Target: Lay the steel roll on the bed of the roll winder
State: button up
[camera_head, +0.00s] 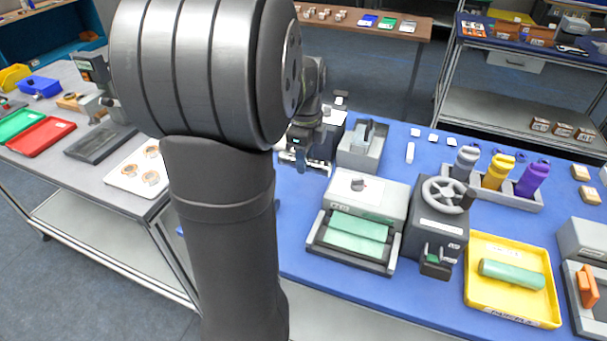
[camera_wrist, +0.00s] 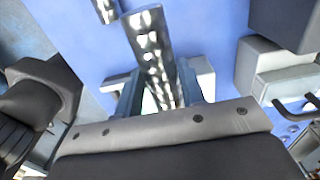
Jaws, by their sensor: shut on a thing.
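My gripper (camera_head: 306,148) is at the left part of the blue table, partly behind my own arm. In the wrist view my gripper (camera_wrist: 157,92) is shut on a shiny steel roll (camera_wrist: 150,45), which extends forward between the fingers. In the head view, a shiny piece shows small below the gripper; its exact height above the table is unclear. A grey machine with a green bed (camera_head: 350,238) stands at the front middle, and a dark machine with a handwheel (camera_head: 440,210) stands beside it. I cannot tell for sure which is the roll winder.
A second shiny cylinder (camera_wrist: 105,10) shows at the wrist view's top edge. A grey unit (camera_head: 362,148) stands close right of the gripper. A yellow tray (camera_head: 510,305) holds a green roll (camera_head: 512,273). A rack (camera_head: 505,192) holds coloured bottles.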

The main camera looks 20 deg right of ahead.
jog(key=s+d+r, duration=0.1)
jog(key=s+d, duration=0.2)
jog(key=s, duration=0.7)
send_over(353, 243)
notch_tip(353, 243, down, 5)
jog(key=shift+s, duration=0.1)
jog(key=shift+f, duration=2.2)
jog(key=shift+f, duration=0.1)
jog(key=o, duration=1.2)
jog(key=shift+f, duration=0.1)
jog(key=shift+o, duration=0.2)
notch_tip(353, 243, up, 12)
jog(key=shift+r, duration=0.2)
